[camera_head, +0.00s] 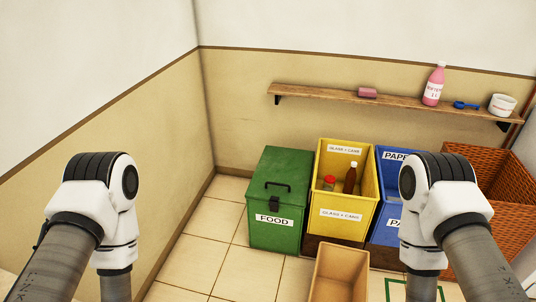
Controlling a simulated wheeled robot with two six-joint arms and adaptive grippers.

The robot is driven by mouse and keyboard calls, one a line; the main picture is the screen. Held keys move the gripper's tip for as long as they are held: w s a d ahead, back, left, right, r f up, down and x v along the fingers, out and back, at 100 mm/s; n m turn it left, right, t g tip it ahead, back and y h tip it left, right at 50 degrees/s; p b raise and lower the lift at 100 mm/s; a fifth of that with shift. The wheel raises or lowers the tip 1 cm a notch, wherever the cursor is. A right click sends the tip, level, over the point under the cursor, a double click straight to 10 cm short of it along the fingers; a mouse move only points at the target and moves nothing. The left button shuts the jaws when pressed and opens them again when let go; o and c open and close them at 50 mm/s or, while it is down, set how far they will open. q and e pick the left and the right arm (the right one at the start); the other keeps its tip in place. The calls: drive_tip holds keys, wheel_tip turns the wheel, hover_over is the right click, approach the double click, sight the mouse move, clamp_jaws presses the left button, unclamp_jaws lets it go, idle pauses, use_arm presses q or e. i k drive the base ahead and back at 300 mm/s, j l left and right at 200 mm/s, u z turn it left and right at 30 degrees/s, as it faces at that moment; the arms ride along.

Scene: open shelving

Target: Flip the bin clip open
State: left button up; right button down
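The green FOOD bin (275,232) stands on the floor left of the yellow bin, with its green lid (281,163) down. A black handle (278,184) sits on the lid. A dark clip (274,204) is on the front edge of the lid, above the FOOD label (273,220); it looks closed against the bin, though it is small. My two arms show at the left and right of the head view, bending down out of the picture. Neither gripper is visible, and both arms are apart from the bin in the picture.
A yellow bin (341,229) holds a bottle and a jar. A blue bin (388,231) and a wicker basket (480,165) stand further right. An open tan box (336,285) is in front. A wall shelf (400,103) is above. Floor left of the green bin is clear.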

sight(274, 203)
drive_tip(key=i+l+u, duration=0.1)
drive_tip(key=i+u, duration=0.15)
drive_tip(key=i, duration=0.15)
drive_tip(key=i+l+u, duration=0.15)
drive_tip(key=i+u, duration=0.15)
drive_tip(key=i+l+u, duration=0.25)
drive_tip(key=i, duration=0.2)
